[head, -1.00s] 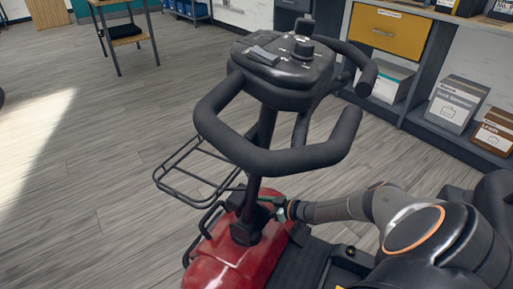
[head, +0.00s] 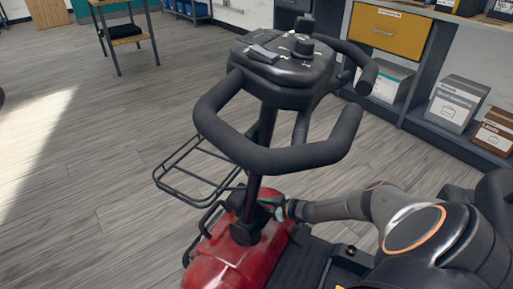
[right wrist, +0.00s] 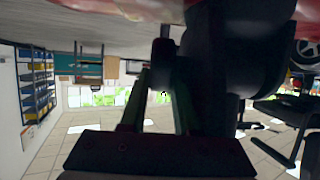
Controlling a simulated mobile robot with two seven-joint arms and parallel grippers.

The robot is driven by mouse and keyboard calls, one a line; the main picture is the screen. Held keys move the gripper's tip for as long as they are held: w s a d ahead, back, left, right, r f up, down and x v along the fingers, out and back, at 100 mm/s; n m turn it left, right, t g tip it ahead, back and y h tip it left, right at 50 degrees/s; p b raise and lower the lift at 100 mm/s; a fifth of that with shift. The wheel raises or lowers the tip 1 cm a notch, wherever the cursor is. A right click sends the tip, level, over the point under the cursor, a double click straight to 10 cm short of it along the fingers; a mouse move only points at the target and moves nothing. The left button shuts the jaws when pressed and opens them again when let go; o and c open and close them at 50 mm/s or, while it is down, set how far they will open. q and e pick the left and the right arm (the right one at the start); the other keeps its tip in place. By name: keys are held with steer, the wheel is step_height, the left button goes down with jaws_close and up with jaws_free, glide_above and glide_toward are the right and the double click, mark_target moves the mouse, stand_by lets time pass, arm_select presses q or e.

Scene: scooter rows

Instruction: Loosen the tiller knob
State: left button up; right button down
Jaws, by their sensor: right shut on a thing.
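The red scooter (head: 232,254) stands with its black tiller (head: 257,178) rising to the handlebar (head: 270,158). My right gripper (head: 277,208) reaches in from the right, low at the tiller's base. In the right wrist view, my right gripper (right wrist: 160,85) has its two fingers closed on the small dark tiller knob (right wrist: 161,58), beside the thick black tiller base (right wrist: 238,48). In the head view the knob is mostly hidden by the fingers and cannot be made out clearly. My left gripper is not in view.
A black wire basket (head: 195,165) sticks out at the scooter's front. The control console (head: 285,62) and handlebar hang above my right forearm. Shelving with a yellow drawer (head: 387,31) and boxes (head: 455,103) stands at the back right. The wooden floor at left is clear.

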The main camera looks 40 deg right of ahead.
steer(key=shift+t, duration=0.4)
steer(key=shift+d+t, duration=0.1)
steer(key=shift+t, duration=0.2)
steer(key=c, duration=0.6)
jaws_free()
steer(key=shift+s, duration=0.1)
steer(key=shift+c, duration=0.2)
steer(key=shift+s, duration=0.1)
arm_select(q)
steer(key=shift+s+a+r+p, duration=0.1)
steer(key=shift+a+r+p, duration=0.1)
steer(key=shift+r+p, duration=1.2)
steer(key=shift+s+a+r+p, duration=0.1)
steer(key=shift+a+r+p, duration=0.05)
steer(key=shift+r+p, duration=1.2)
arm_select(e)
steer(key=v, duration=1.2)
steer(key=shift+d, duration=0.15)
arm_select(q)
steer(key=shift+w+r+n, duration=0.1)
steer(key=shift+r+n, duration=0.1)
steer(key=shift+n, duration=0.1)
arm_select(e)
steer(key=shift+s, duration=0.1)
